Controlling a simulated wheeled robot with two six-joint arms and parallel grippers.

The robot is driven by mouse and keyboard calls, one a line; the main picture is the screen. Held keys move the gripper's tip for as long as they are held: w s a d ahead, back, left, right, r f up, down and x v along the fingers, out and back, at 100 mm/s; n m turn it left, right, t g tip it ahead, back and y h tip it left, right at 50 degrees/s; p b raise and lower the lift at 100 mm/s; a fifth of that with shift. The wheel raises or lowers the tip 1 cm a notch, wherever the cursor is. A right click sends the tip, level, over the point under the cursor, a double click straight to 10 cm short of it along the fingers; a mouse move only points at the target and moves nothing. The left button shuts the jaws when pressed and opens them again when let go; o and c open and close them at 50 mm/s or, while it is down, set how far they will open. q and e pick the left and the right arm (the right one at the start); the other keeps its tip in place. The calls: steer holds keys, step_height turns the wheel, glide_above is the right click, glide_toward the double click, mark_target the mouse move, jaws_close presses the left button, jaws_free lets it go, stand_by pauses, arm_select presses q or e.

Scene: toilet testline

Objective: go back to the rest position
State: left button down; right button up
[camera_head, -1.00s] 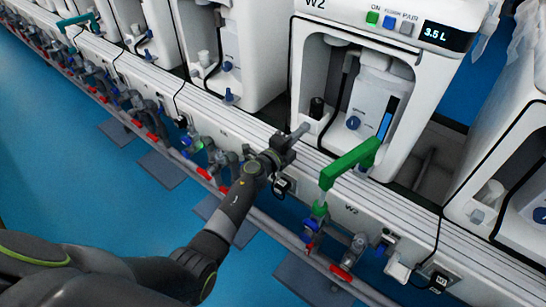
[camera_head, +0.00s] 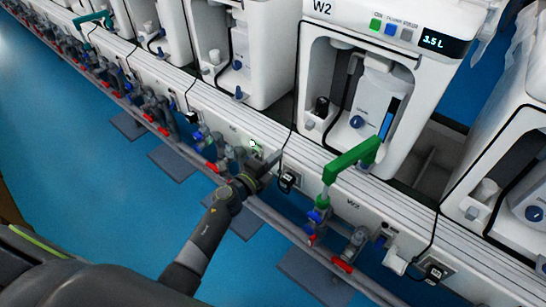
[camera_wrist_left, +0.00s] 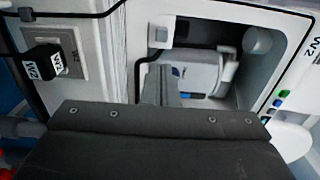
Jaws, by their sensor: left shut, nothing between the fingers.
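My left gripper (camera_head: 268,166) is in the middle of the head view, in front of the white rail below the machines. It is shut and holds nothing. In the left wrist view the dark gripper body (camera_wrist_left: 160,140) fills the lower part, with its closed fingers (camera_wrist_left: 172,88) pointing toward a white machine. My left arm (camera_head: 205,240) comes in from the lower left. My right gripper is not in view.
The W2 machine (camera_head: 318,35) stands right of the gripper. A green handle (camera_head: 350,160) rises from the pipework below it. A black plug (camera_head: 288,180) is close to the gripper. Valves with red levers (camera_head: 342,264) line the rail. The blue floor (camera_head: 90,190) is open at left.

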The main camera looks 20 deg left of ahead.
arm_select(q)
steer(key=shift+s+a, duration=0.2)
steer(key=shift+s, duration=0.3)
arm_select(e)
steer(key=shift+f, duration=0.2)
